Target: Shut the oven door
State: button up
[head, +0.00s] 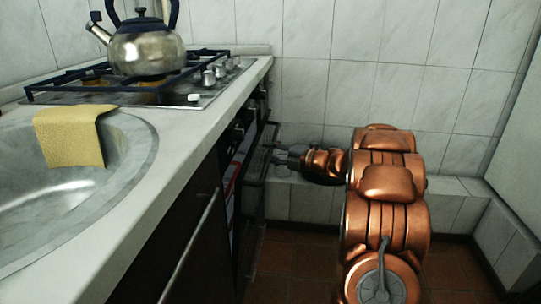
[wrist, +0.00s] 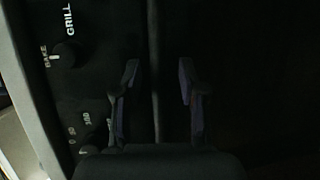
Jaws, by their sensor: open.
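The oven door (head: 256,185) is a dark panel on the counter's front, below the stove. It stands nearly upright and looks slightly ajar, with a gap between it and the cabinet. My gripper (head: 277,157) is at the door's outer side, near its upper part. In the wrist view my gripper (wrist: 158,75) is open, its two fingers apart. A thin dark bar or edge (wrist: 154,30) runs up between the fingers; whether they touch it I cannot tell. The oven's control panel (wrist: 85,85) with knobs lies left of the fingers.
A kettle (head: 146,45) stands on the gas stove (head: 205,95). A yellow cloth (head: 70,135) hangs over the sink's rim (head: 140,150). A tiled wall (head: 400,85) and low ledge (head: 455,186) close off the back. Brown floor (head: 300,265) is free in front of the oven.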

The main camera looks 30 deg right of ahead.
jog(key=shift+w+a, duration=0.1)
jog(key=shift+w, duration=0.1)
grip_shut()
dwell(0.3)
dwell(0.3)
